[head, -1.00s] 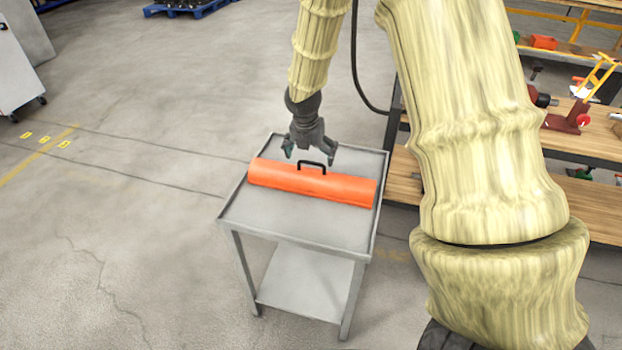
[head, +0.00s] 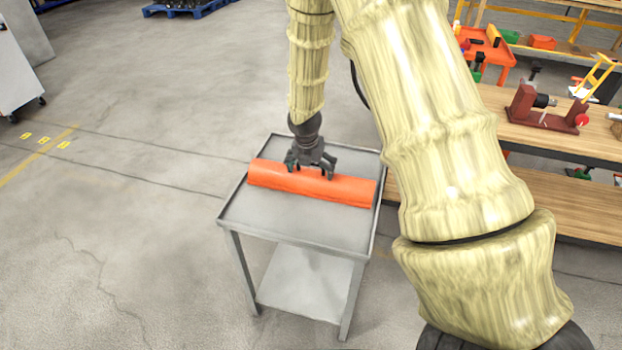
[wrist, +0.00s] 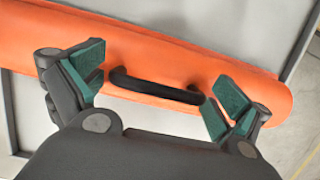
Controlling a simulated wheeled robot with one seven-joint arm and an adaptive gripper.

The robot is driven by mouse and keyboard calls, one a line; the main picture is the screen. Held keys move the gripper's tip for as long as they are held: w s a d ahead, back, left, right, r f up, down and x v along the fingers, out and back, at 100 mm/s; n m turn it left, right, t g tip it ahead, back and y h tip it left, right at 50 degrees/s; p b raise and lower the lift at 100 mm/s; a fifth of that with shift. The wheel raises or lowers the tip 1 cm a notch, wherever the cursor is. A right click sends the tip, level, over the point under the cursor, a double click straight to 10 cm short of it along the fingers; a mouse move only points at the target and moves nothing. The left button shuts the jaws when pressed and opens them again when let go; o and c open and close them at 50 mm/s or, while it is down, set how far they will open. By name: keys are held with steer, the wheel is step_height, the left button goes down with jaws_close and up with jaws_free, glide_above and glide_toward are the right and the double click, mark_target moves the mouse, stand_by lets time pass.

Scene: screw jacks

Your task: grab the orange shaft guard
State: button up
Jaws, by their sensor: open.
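The orange shaft guard (head: 345,190) lies across the top of a grey metal cart (head: 290,221). It is a long half-round cover with a black handle on top. In the wrist view the orange guard (wrist: 180,52) runs across the picture, and its black handle (wrist: 155,87) shows between the two fingers. My gripper (head: 311,176) is at the guard's middle, over the handle. In the wrist view my gripper (wrist: 155,92) is open, with one green-padded finger at each end of the handle. Neither pad appears to touch the handle. In the head view the gripper mostly hides the handle.
A wooden workbench (head: 560,139) with a red vise-like tool (head: 540,108) stands at the right, partly behind my arm. A blue pallet (head: 185,8) lies at the back. A white cabinet (head: 15,70) stands at the left. The floor left of the cart is clear.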

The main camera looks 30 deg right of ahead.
steer(key=shift+c, duration=0.4)
steer(key=shift+s+r, duration=0.1)
steer(key=shift+r, duration=0.05)
steer(key=c, duration=1)
steer(key=shift+a, duration=0.1)
steer(key=c, duration=0.6)
steer(key=shift+s, duration=0.1)
